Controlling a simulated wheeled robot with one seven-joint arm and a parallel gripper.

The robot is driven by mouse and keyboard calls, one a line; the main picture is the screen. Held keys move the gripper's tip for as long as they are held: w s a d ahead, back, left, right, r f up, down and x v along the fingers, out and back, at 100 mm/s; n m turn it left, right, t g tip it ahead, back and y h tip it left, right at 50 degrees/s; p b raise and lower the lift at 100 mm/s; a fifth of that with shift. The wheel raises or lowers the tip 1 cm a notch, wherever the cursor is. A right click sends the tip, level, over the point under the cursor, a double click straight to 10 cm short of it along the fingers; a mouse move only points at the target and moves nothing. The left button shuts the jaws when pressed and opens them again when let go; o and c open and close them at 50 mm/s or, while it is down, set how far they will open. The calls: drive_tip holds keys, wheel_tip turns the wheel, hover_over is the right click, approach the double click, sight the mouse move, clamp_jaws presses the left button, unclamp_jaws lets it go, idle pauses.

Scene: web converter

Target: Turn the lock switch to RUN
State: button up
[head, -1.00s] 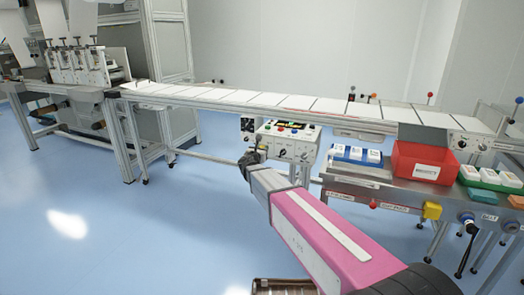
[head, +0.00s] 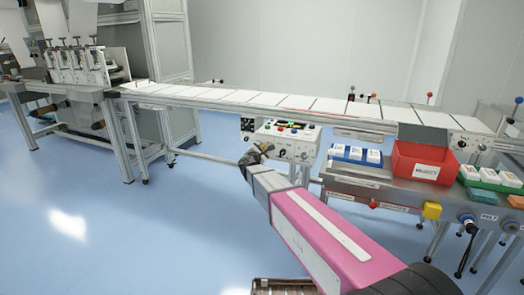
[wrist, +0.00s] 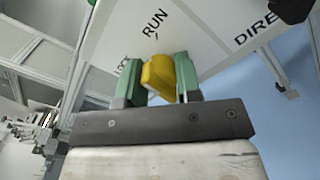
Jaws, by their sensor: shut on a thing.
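The lock switch is a yellow knob (wrist: 159,77) on a white panel face, in the middle of the wrist view. The word RUN is printed just above it and a partly hidden label ending in "CK" is to its left. My gripper (wrist: 155,80) has its two green fingers on either side of the yellow knob, shut on it. The knob looks tilted a little from the finger line; its exact setting is hard to read. In the head view my gripper (head: 262,150) is at the left part of the control box (head: 290,142), and the knob is hidden there.
A DIRECTION label and a black knob (wrist: 292,10) lie to the right on the same panel. The conveyor (head: 270,100) runs above the control box. A red bin (head: 425,160) and a blue tray (head: 355,155) stand to the right. The floor at left is clear.

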drive_tip(key=m, duration=0.5)
drive_tip(key=shift+s+d+f+m, duration=0.15)
drive_tip(key=shift+d+f+m, duration=0.05)
drive_tip(key=shift+m, duration=0.2)
drive_tip(key=shift+o, duration=0.6)
drive_tip(key=shift+f+m, duration=0.1)
drive_tip(key=shift+m, duration=1.9)
drive_tip(key=o, duration=0.8)
drive_tip(key=shift+a, duration=0.1)
